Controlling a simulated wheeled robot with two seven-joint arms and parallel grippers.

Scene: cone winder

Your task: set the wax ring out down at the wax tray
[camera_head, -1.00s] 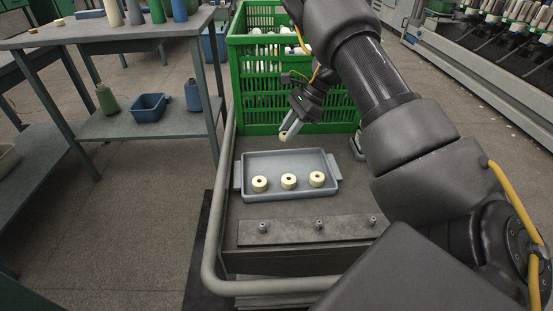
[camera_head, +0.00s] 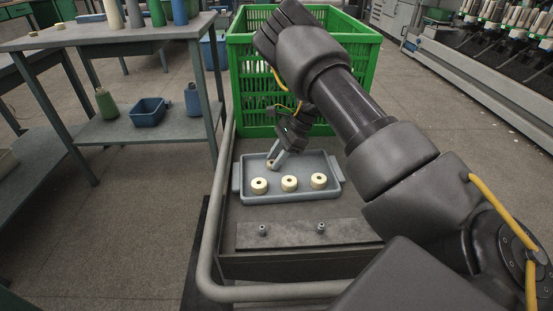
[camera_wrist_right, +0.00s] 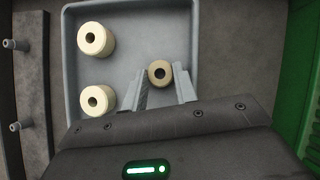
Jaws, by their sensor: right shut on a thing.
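The wax tray (camera_head: 291,198) is a shallow grey tray on the cart top. Three cream wax rings stand in a row along its near side: a left one (camera_head: 259,186), a middle one (camera_head: 289,183) and a right one (camera_head: 319,181). My right gripper (camera_head: 274,164) is shut on another wax ring (camera_wrist_right: 160,73), low over the back left part of the tray. In the right wrist view the ring sits between the fingertips, apart from the two rings seen there (camera_wrist_right: 96,39). I cannot tell whether it touches the tray floor. My left gripper is out of view.
A green crate (camera_head: 245,98) stands close behind the tray. A metal strip with upright pegs (camera_head: 290,233) lies in front of it. A grey shelf table (camera_head: 110,125) with cones and a blue bin stands at left. The tray's back right is clear.

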